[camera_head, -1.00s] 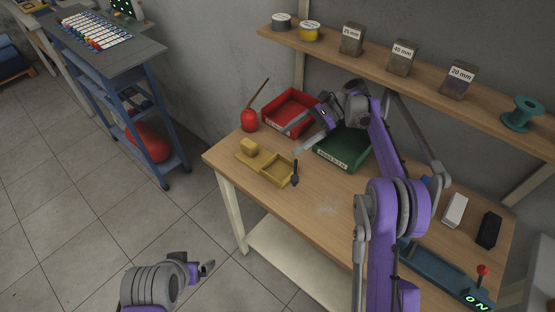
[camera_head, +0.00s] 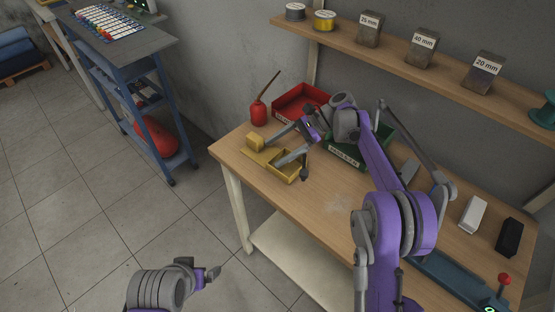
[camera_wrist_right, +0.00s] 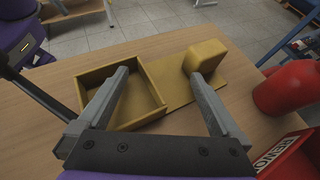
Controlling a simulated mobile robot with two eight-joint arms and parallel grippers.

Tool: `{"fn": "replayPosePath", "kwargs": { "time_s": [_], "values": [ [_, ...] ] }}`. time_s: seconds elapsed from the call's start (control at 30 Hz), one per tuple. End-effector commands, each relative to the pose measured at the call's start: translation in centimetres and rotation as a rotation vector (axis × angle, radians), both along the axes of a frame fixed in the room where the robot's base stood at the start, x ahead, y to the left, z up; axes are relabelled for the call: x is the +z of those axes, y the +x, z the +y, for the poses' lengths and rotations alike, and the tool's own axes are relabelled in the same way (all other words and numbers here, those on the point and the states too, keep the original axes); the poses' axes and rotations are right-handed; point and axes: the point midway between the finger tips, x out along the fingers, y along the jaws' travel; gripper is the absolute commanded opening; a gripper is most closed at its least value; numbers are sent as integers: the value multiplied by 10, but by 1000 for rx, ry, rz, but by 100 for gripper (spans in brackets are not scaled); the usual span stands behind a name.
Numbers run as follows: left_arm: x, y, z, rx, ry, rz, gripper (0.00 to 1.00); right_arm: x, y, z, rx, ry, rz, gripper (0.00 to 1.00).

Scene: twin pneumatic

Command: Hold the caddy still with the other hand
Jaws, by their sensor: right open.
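The yellow caddy (camera_head: 262,159) lies near the left end of the workbench, with an open box at one end and a raised block at the other. It also shows in the right wrist view (camera_wrist_right: 165,83). My right gripper (camera_head: 274,153) is open above the caddy. Contact cannot be told. My left gripper (camera_head: 213,272) is low at the front left, away from the bench; its finger gap is unclear.
A dark tool (camera_head: 305,173) is at the box's corner. A red oil can (camera_head: 259,112) and a red bin (camera_head: 290,100) stand behind the caddy, with a green bin (camera_head: 345,153) to the right. The bench's left edge is close to the caddy.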

Motion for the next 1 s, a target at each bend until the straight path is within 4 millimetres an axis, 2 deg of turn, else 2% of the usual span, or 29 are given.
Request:
{"fn": "replayPosePath", "kwargs": {
  "time_s": [0.4,0.47,0.9,0.97,1.0],
  "values": [
    [-3,0,0,0,0,1,97,-3,-2,6,1,0,0,100],
    [-3,0,0,0,0,1,97,-3,-2,5,1,0,0,90],
    [-3,0,0,0,0,1,97,-3,-2,5,0,0,0,11],
    [-3,0,0,0,0,1,97,-3,-2,5,0,-1,0,0],
    [-3,0,0,0,0,1,97,-3,-2,5,0,-1,0,0]
  ]
}}
